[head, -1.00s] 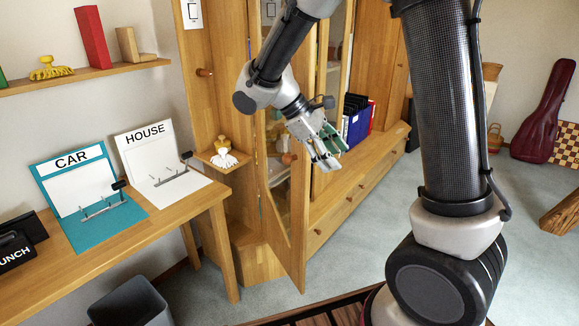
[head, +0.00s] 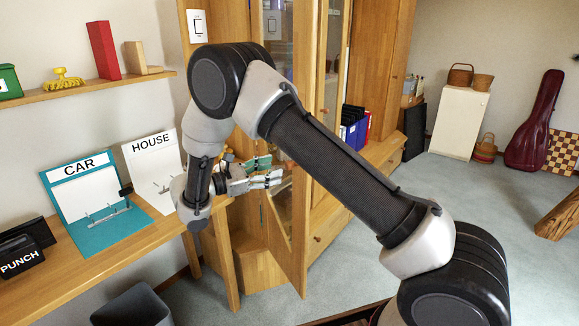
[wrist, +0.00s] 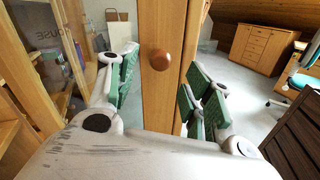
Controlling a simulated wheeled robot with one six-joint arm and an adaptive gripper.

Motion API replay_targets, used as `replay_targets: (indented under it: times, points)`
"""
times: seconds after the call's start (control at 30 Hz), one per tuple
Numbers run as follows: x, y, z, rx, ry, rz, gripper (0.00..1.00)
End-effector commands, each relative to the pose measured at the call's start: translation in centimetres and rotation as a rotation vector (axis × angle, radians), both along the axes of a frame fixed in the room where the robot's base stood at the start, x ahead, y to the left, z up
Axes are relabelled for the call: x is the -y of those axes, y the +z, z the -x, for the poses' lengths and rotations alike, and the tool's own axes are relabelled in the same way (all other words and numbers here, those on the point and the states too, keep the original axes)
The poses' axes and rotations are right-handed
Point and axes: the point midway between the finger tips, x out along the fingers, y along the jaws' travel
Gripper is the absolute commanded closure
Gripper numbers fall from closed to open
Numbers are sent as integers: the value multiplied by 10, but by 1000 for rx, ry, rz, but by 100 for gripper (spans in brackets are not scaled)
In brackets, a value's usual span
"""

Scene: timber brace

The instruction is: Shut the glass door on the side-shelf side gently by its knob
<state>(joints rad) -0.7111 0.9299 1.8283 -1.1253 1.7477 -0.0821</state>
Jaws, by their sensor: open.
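The glass door (head: 300,230) stands ajar, swung out from the tall wooden cabinet towards me, with its wooden edge facing the room. Its round brown knob (wrist: 161,59) shows in the wrist view on the wooden frame. My gripper (head: 272,171) is open beside the door at knob height, coming from the left. In the wrist view its green-padded fingers (wrist: 160,82) lie left and right of the knob, with a gap on both sides; I see no contact. In the head view the fingers and arm mostly hide the knob. The small side shelf is largely hidden behind my wrist.
A desk (head: 150,235) with the CAR board (head: 85,205) and HOUSE board (head: 152,165) stands left of my gripper. A grey bin (head: 132,305) is on the floor below. The carpet (head: 400,210) at right is open.

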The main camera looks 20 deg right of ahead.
Motion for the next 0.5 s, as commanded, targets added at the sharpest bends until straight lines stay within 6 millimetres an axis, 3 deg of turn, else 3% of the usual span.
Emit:
replay_targets:
  times: [0.3, 0.5]
  points:
    - [53, 0, -11, -1, -5, -2, 49]
    - [68, 0, -15, -1, -3, -4, 49]
